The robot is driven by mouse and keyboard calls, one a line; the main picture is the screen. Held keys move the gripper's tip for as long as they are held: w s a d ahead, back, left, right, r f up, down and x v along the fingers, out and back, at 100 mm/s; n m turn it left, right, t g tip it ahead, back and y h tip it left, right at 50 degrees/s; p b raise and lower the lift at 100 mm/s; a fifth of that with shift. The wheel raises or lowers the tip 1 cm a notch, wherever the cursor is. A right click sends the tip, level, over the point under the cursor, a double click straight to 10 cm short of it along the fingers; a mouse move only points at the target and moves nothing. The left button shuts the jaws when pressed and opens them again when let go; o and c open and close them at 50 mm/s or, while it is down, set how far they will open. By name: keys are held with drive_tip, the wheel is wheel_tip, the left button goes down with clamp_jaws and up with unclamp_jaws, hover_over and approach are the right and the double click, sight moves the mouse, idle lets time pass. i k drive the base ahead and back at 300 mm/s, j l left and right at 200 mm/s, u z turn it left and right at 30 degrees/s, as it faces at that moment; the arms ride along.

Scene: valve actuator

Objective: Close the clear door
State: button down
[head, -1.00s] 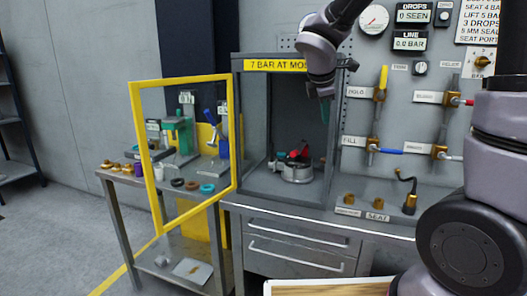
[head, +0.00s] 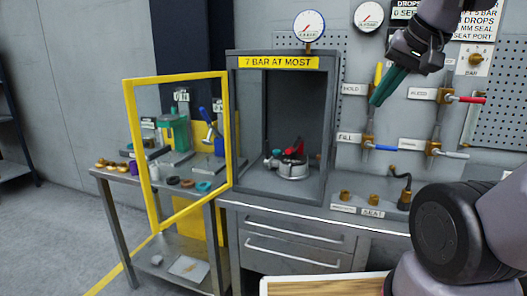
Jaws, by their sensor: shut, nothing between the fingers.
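The clear door (head: 229,130) has a yellow frame and stands swung wide open to the left of the grey test cabinet (head: 333,120). Its hinge side is at the cabinet's left front edge, and its free edge reaches out over the side table. Inside the cabinet sits a round metal valve part with a red piece (head: 291,163). My gripper (head: 376,102) has dark green fingers, is shut and empty, and hangs to the right of the cabinet in front of the wall panel, well apart from the door.
A side table (head: 110,176) with small fittings and green and blue tools stands behind the door. A bench with brass fittings (head: 368,198) and drawers (head: 290,245) lies below.

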sight(127, 85)
drive_tip(key=z, duration=0.25)
drive_tip(key=j+z, duration=0.35)
drive_tip(key=j, duration=0.15)
drive_tip(key=j+z, duration=0.35)
drive_tip(key=j, duration=0.2)
drive_tip(key=k+j, duration=0.1)
drive_tip(key=j, duration=0.3)
drive_tip(key=j+z, duration=0.1)
drive_tip(key=j, duration=0.3)
drive_tip(key=k+j, duration=0.15)
drive_tip(key=j, duration=0.2)
drive_tip(key=k+j, duration=0.1)
drive_tip(key=j, duration=0.3)
drive_tip(key=k+j+z, duration=0.1)
drive_tip(key=j, duration=0.3)
drive_tip(key=k+j, duration=0.1)
drive_tip(key=j, duration=0.3)
drive_tip(key=k+j, duration=0.3)
drive_tip(key=j, duration=0.15)
drive_tip(key=k+j+z, duration=0.15)
drive_tip(key=k, duration=0.25)
